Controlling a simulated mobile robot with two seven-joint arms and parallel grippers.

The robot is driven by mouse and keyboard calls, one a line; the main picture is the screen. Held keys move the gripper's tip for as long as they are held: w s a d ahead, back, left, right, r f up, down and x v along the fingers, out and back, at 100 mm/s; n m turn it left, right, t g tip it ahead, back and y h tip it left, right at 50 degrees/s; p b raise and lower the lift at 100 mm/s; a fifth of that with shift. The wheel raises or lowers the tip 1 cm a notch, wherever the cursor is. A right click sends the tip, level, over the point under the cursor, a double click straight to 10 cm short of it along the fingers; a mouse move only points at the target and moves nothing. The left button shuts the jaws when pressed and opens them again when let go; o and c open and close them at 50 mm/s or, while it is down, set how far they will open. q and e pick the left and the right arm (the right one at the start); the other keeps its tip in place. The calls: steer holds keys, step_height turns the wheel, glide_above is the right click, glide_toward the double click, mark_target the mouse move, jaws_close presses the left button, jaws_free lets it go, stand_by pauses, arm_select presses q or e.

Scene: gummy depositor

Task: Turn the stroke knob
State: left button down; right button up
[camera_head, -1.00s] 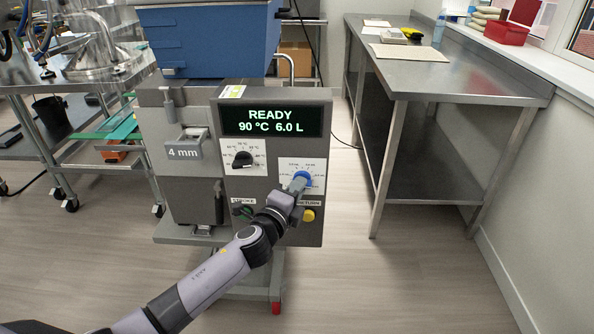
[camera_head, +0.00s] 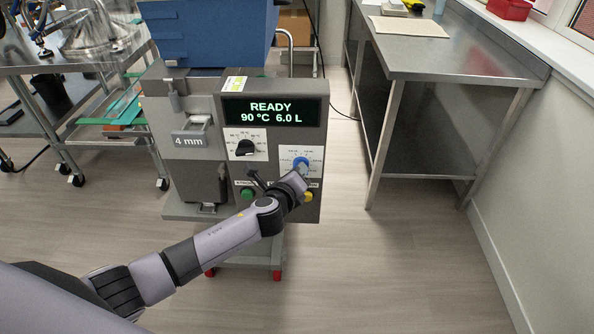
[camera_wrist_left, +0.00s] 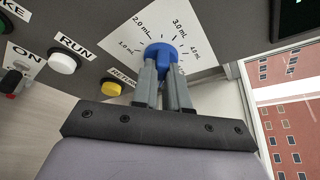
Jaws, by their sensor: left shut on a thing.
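The blue stroke knob (camera_head: 301,162) sits on a white dial card on the right of the grey machine front. In the left wrist view the blue knob (camera_wrist_left: 160,54) is at the upper middle, with mL marks around it on the card (camera_wrist_left: 128,45). My left gripper (camera_wrist_left: 162,72) is shut on the blue knob, its two grey fingers at the knob's sides. In the head view my left gripper (camera_head: 299,173) reaches the knob from below, and my wrist hides part of the panel under it. The knob's pointer cannot be read clearly. My right gripper is not in view.
The display (camera_head: 273,110) reads READY, 90 °C, 6.0 L. A black temperature knob (camera_head: 245,148) is left of the blue knob. A green button (camera_head: 247,194) and yellow button (camera_head: 307,196) are below. A steel table (camera_head: 440,55) stands at the right, with clear floor before it.

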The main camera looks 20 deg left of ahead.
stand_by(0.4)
arm_select(q)
steer(key=c, duration=1.1)
jaws_free()
steer(key=shift+c, duration=0.2)
steer(key=v, duration=0.7)
steer(key=shift+s, duration=0.1)
